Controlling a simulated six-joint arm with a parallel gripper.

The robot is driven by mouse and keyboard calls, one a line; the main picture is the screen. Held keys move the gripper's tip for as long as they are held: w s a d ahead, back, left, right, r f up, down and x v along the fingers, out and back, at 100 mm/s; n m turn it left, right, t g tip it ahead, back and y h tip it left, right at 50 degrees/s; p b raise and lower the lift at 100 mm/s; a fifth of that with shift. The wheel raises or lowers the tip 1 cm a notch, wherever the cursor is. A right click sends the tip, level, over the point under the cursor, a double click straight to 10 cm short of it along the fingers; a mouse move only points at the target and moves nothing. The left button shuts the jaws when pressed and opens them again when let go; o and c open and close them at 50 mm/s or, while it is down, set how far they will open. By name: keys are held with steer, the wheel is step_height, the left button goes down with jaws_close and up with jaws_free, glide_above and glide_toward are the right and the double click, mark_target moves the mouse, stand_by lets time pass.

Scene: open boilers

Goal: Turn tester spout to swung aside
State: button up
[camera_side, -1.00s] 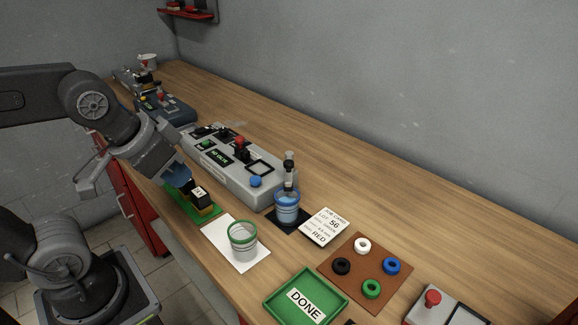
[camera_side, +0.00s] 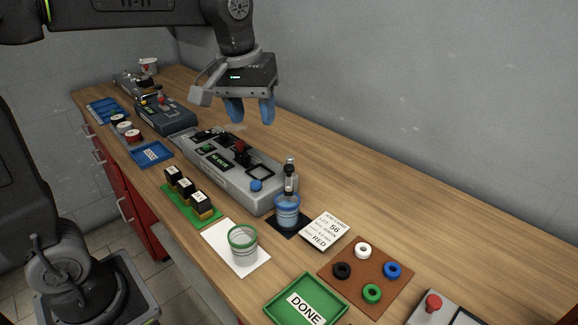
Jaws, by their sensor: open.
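The tester (camera_side: 225,178) is a long grey box with a small lit display in the middle of the bench. Its spout (camera_side: 289,178) looks like the dark upright fitting at the near right end, standing above a blue-rimmed pot (camera_side: 287,214); its exact angle is hard to tell. A blue knob (camera_side: 256,186) and a red-topped lever (camera_side: 240,147) are on the tester. My gripper (camera_side: 251,114) points down with its blue fingers apart and empty. It hangs in the air above the far part of the tester, clear of the spout.
A green-rimmed pot (camera_side: 243,240) stands on white paper. Black-and-yellow blocks (camera_side: 188,192) sit on a green tray. A job card (camera_side: 326,231), a brown mat (camera_side: 345,288) with coloured rings and a green DONE tray (camera_side: 284,309) lie nearer.

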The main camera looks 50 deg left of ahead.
mark_target(289, 166)
steer(key=w+f+n+g, duration=0.2)
steer(key=w+n, duration=0.1)
steer(key=w, duration=0.5)
steer(key=f, duration=1.3)
steer(key=shift+d+f, duration=0.15)
steer(key=shift+d, duration=0.2)
jaws_close()
